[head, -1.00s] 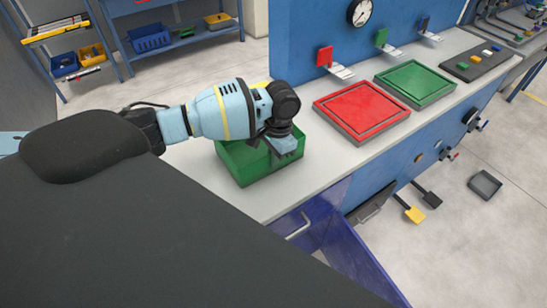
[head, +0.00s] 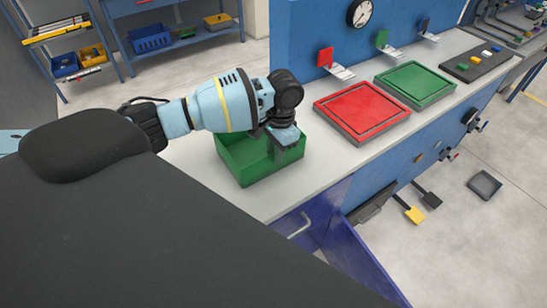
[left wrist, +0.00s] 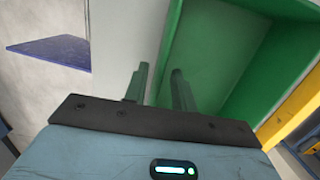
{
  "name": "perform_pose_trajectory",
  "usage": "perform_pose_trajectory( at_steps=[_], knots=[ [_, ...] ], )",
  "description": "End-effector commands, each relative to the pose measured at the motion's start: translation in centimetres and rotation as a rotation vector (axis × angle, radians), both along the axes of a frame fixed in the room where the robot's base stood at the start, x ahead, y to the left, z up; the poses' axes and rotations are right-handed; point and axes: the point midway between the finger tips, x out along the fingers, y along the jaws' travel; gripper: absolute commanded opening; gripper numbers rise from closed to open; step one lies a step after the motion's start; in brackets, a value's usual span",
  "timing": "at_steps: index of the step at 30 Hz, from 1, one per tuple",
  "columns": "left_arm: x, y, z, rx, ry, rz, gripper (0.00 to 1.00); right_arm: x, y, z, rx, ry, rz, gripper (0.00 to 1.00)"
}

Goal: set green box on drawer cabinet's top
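The green box (head: 237,172) is an open-topped bin that sits upright on the pale top (head: 205,185) of a blue cabinet. My left gripper (head: 287,158) is at the box's right end. In the left wrist view the box (left wrist: 215,50) fills the upper right, and the fingers of my left gripper (left wrist: 160,85) are apart. One finger is outside the box wall and the other inside it, with the wall between them and no clear grip on it. My right gripper is not in view.
A red tray (head: 362,108) and a green tray (head: 415,82) lie farther along the top. An open blue door or drawer front (head: 350,255) juts out below the front edge, also seen in the left wrist view (left wrist: 50,52). A grey tray (head: 485,185) lies on the floor.

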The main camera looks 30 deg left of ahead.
Motion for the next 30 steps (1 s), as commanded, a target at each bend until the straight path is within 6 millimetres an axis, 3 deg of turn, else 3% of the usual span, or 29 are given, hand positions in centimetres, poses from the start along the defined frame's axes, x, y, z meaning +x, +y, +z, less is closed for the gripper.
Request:
perform_pose_trajectory(
  at_steps=[1, 6, 13, 23, 30],
  knots=[
    [0.3, -0.1, 1.4, -0.003, -0.009, 0.0, 0.26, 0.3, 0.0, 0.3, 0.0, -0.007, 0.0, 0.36],
    [0.7, -0.3, 4.9, -0.002, -0.008, 0.0, 0.26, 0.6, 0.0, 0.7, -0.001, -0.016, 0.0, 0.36],
    [1.0, -0.5, 8.1, -0.002, -0.003, 0.0, 0.26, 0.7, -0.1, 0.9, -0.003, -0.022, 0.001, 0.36],
    [1.0, -0.5, 9.1, -0.001, 0.0, 0.0, 0.26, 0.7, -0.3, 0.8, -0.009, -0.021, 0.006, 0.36],
    [0.9, -1.2, 8.1, -0.015, -0.01, -0.012, 0.26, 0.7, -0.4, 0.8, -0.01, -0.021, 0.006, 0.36]
  ],
)
